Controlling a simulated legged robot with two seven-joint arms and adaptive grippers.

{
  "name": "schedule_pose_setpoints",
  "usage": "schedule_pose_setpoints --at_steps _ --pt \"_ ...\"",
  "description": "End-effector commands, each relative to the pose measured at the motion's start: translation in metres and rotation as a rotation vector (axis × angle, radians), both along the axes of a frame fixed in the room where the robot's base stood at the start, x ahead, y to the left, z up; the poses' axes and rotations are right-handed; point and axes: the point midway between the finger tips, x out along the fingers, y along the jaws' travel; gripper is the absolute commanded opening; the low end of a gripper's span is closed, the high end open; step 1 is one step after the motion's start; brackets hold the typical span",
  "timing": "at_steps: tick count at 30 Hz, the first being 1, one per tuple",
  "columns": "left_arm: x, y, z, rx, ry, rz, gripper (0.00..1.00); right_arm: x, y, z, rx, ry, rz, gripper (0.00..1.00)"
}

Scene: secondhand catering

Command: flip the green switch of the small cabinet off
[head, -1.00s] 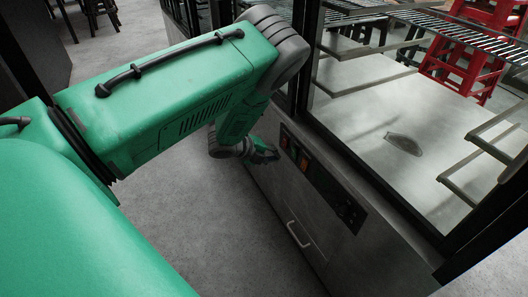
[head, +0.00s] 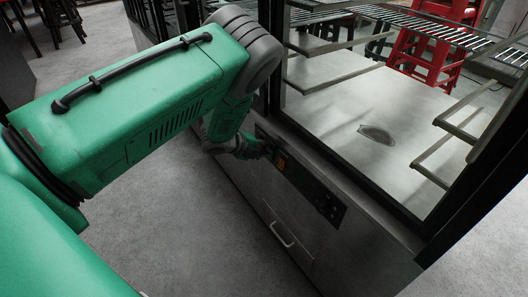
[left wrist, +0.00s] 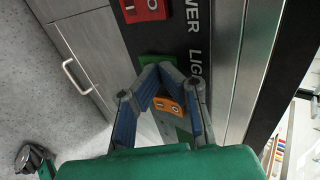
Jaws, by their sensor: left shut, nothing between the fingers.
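The small cabinet (head: 350,245) is grey, with a dark control panel (head: 318,192) below a glass-sided case. In the left wrist view the panel shows a red switch (left wrist: 145,10) beside the printed word ending "WER". The green switch (left wrist: 152,59) is beside "LIG" and is mostly covered by my fingers. In the head view the left gripper (head: 268,150) is at the panel's far end.
A light handle (head: 281,234) sticks out of the cabinet front below the panel. The glass case holds metal racks (head: 440,35) above a pale floor. Red stools (head: 425,50) stand behind it. The grey floor (head: 200,235) in front of the cabinet is clear.

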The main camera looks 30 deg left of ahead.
Motion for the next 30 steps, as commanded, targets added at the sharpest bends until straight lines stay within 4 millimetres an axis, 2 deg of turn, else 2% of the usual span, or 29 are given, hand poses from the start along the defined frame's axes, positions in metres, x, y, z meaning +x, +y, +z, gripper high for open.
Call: schedule_pose_setpoints --at_steps 5,15,30 --pt "0.000 0.000 0.001 0.000 0.000 0.000 0.00 0.000 0.000 0.001 0.000 0.001 0.000 0.00" --pt "0.000 0.000 0.016 0.001 0.000 0.001 0.00 0.000 0.000 0.014 0.000 0.001 0.000 0.00" --pt "0.000 0.000 0.016 0.000 0.001 0.000 0.00 0.000 0.000 0.016 0.000 0.000 0.000 0.00"
